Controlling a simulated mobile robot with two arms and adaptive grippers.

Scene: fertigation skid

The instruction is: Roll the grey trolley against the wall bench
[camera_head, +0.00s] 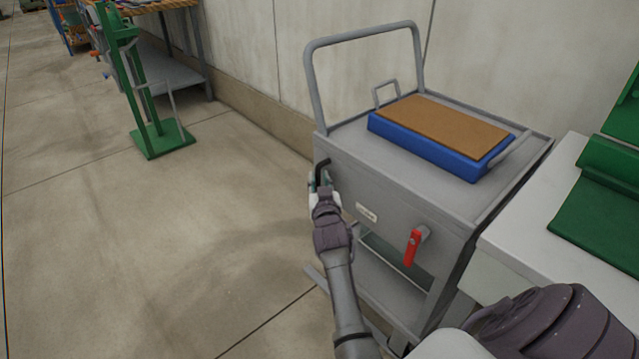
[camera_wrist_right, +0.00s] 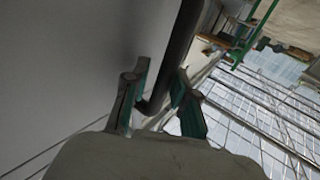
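The grey trolley (camera_head: 372,188) stands near the pale wall, with a tall tubular frame on its far left side and a lower shelf. A red lever (camera_head: 412,248) hangs on its near face, beside a small label (camera_head: 366,212). A black handle (camera_head: 322,168) sticks out at its near left corner. My right gripper (camera_head: 320,184) is at this handle. In the right wrist view my right gripper (camera_wrist_right: 160,88) has a finger on each side of the dark handle bar (camera_wrist_right: 178,50) and appears shut on it. My left gripper is not in view.
A blue box with a brown top (camera_head: 440,125) lies on the trolley. A white table (camera_head: 545,225) with green equipment (camera_head: 605,200) is close at right. A bench (camera_head: 175,75) stands along the wall at upper left, a green stand (camera_head: 150,130) before it. Floor at left is clear.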

